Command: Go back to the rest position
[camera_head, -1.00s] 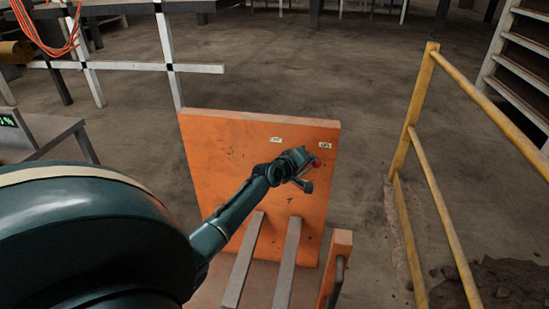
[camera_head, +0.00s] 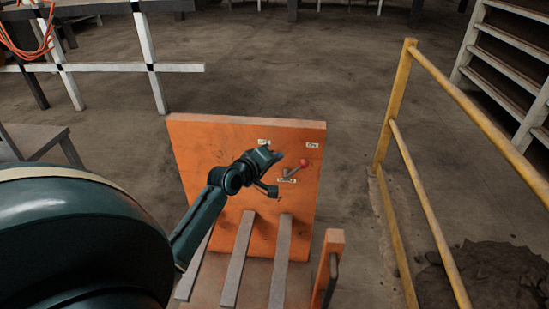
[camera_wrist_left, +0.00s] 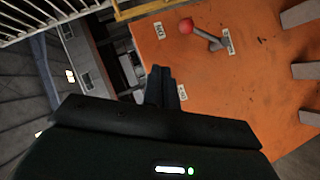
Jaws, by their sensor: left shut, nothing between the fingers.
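My left gripper (camera_head: 272,158) reaches in from the left in front of the orange panel (camera_head: 210,150). Its two dark fingers are together and empty, as the left wrist view (camera_wrist_left: 162,88) also shows. A small grey lever with a red knob (camera_head: 304,162) is on the panel, just right of the gripper and apart from it. The lever tilts toward the right label in the head view. The red knob is also in the left wrist view (camera_wrist_left: 186,26), beyond the fingertips. My right gripper is not in view.
Grey slats (camera_head: 236,260) run out from the panel's foot. An orange post (camera_head: 328,262) stands at front right. A yellow railing (camera_head: 396,105) is on the right. A white barrier (camera_head: 130,68) stands behind on the left. Open floor lies beyond the panel.

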